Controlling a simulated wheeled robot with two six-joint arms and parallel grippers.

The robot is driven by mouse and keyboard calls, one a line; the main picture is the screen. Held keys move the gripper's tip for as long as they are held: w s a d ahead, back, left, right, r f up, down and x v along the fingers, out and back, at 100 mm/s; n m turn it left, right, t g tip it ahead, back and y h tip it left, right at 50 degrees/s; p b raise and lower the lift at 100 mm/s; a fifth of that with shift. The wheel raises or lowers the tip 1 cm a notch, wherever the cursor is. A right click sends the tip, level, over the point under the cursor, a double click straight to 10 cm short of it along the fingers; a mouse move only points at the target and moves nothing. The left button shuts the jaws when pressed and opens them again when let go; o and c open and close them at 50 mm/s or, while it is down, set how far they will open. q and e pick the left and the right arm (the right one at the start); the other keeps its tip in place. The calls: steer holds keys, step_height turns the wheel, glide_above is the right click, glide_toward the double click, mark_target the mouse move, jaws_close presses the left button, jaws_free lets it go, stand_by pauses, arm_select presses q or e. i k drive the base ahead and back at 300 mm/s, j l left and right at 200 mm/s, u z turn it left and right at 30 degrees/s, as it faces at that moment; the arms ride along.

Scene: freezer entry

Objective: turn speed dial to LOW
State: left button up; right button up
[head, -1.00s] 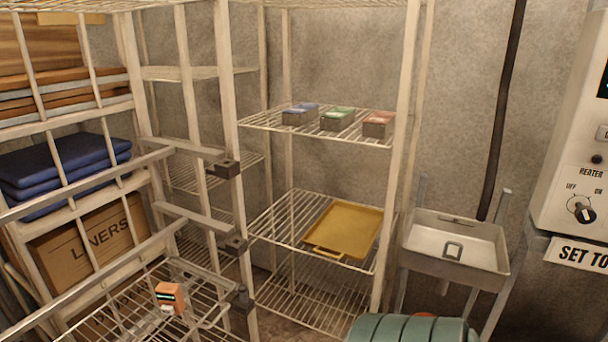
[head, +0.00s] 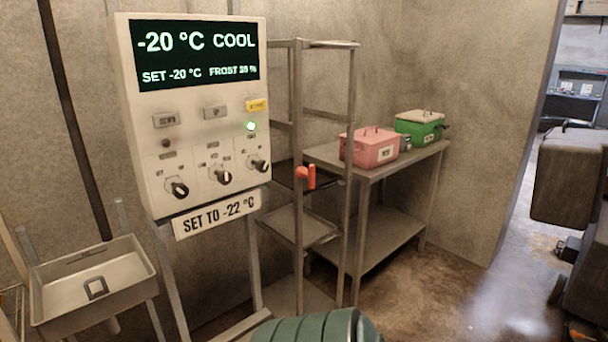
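A white control panel (head: 195,115) stands at the left of the head view. Its dark screen (head: 195,53) reads -20 °C, COOL, SET -20 °C and FROST with a percentage. Three black dials sit in a row low on the panel: a left dial (head: 178,188), a middle dial (head: 221,177) and a right dial (head: 258,165). Their labels are too small to read now, so I cannot tell which is the speed dial or where it points. A green lamp (head: 251,126) is lit above the right dial. Neither gripper is in view.
A sign (head: 217,214) below the panel reads SET TO -22 °C. A rack (head: 297,130) and a table (head: 428,157) with a red cooler (head: 366,150) and a green cooler (head: 418,127) stand to the right. Floor shows at right.

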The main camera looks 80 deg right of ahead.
mark_target(224, 177)
steer(key=z, duration=2.05)
